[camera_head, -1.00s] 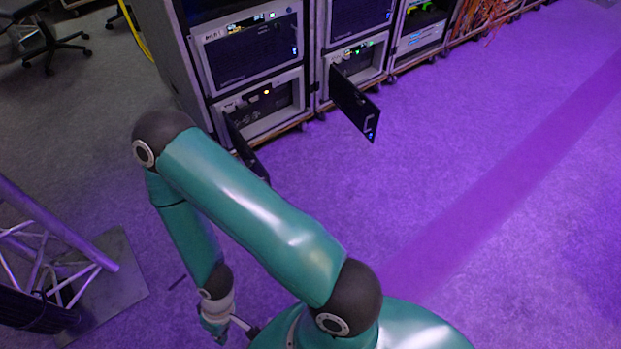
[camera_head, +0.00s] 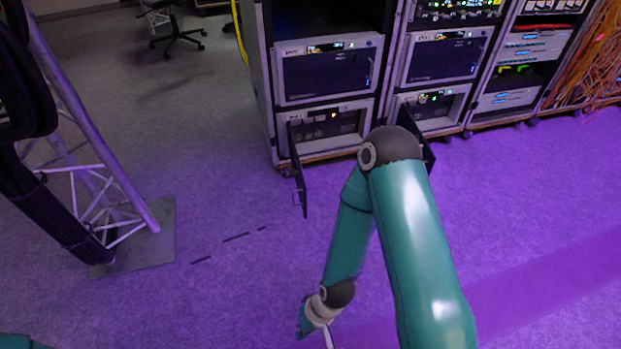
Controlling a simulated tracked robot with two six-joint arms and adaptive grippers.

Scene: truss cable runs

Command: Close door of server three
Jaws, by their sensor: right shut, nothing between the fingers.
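Two lower servers have dark doors standing open. The left open door (camera_head: 299,172) sticks out toward me from the lower left server (camera_head: 334,117). The right open door (camera_head: 428,152) belongs to the lower right server (camera_head: 432,110) and is partly hidden by my arm. I cannot read which server is number three. My right gripper (camera_head: 328,338) is at the bottom edge, mostly cut off, low over the floor and well short of both doors. It is shut and empty. My left gripper is out of view.
The upper left server (camera_head: 327,75) and upper right server (camera_head: 440,57) have closed fronts. A rack with orange cables (camera_head: 592,60) stands at the far right. A truss tower (camera_head: 100,160) on a floor plate (camera_head: 140,248) stands left. Open floor lies between truss and racks.

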